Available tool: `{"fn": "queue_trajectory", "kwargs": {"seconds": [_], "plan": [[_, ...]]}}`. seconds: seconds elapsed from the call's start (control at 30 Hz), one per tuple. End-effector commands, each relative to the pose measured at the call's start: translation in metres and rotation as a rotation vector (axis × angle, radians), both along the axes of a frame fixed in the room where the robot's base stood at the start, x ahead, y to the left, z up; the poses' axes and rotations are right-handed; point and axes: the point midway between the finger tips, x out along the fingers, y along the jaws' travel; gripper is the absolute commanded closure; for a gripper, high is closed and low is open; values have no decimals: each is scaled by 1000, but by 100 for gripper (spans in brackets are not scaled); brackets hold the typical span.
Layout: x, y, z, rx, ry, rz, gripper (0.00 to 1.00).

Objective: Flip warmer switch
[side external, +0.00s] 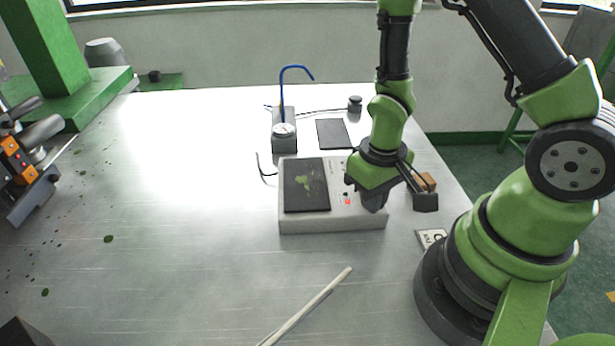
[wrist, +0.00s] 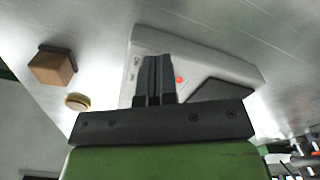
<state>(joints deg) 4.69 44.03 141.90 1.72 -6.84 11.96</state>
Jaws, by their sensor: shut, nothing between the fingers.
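The warmer (side external: 333,222) is a light grey box with a dark plate on its left part, standing on the metal table. A small red light or switch (side external: 347,201) shows on its right part. In the wrist view the warmer (wrist: 215,62) lies beyond my fingers, with a red spot (wrist: 179,80) just right of them. My gripper (side external: 375,203) points down at the right end of the warmer in the side view. In the wrist view my gripper (wrist: 154,60) is shut and empty, its fingers side by side over the warmer's face. I cannot tell whether the fingertips touch it.
A wooden block (wrist: 53,68) and a small round brass-coloured item (wrist: 77,101) lie beside the warmer. A gauge stand with a blue hook (side external: 284,130) and a dark pad (side external: 333,134) stand behind. A pale rod (side external: 308,305) lies in front. The table's left middle is mostly clear.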

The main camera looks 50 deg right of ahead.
Motion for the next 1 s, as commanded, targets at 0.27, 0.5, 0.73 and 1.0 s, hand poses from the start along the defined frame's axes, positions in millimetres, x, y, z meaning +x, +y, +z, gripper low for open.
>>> {"fn": "queue_trajectory", "kwargs": {"seconds": [0.27,0.5,0.73,1.0], "plan": [[0,0,-4,0,1,-1,100],[1,0,5,0,-4,-1,100],[1,0,25,0,-5,0,100],[1,0,47,0,-5,1,100]]}}
